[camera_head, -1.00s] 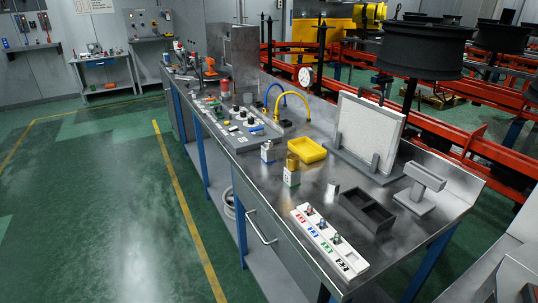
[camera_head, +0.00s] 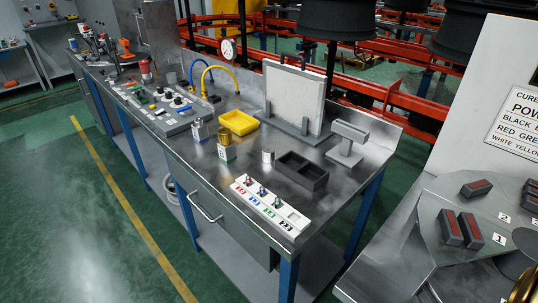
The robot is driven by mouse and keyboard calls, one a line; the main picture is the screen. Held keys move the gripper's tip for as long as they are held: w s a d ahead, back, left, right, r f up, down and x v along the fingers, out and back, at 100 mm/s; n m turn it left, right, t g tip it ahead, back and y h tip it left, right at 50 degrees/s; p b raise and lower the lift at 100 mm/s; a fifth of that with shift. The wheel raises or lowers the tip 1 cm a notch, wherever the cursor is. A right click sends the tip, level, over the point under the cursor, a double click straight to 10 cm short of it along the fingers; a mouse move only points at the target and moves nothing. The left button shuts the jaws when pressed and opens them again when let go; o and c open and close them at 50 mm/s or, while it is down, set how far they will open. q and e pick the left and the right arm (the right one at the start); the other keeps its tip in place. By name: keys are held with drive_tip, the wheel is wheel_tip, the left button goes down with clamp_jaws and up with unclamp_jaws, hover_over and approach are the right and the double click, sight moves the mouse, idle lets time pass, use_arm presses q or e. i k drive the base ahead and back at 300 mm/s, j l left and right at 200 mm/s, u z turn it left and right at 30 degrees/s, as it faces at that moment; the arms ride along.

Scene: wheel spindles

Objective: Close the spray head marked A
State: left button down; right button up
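No spray head with a readable letter A shows in the head view. Two small containers with white labels, a grey-topped one (camera_head: 200,132) and a gold-topped one (camera_head: 226,146), stand on the steel bench (camera_head: 240,183); their markings are too small to read. A white block (camera_head: 270,207) with coloured marks and several small knobs lies near the bench's front edge. A blue hose (camera_head: 199,65) and a yellow hose (camera_head: 222,69) arch up at the back of the bench.
A yellow tray (camera_head: 238,122), a dark divided box (camera_head: 301,171), a grey stand (camera_head: 346,145) and an upright white panel (camera_head: 292,97) occupy the bench. A grey side table (camera_head: 440,215) with several dark red-topped blocks is at right, below a printed sign (camera_head: 515,118). Green floor (camera_head: 60,220) is open at left.

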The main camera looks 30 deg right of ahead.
sight(200, 130)
drive_tip(key=z, duration=0.5)
drive_tip(key=i+j+z, duration=0.2)
drive_tip(key=j, duration=0.2)
drive_tip(key=i+j+z, duration=0.1)
drive_tip(key=j+z, duration=0.15)
drive_tip(key=j, duration=0.15)
drive_tip(key=i+j+z, duration=0.2)
drive_tip(key=j, duration=0.25)
drive_tip(key=j+z, duration=0.2)
drive_tip(key=j, duration=1.75)
drive_tip(key=i+z, duration=0.05)
drive_tip(key=i, duration=0.05)
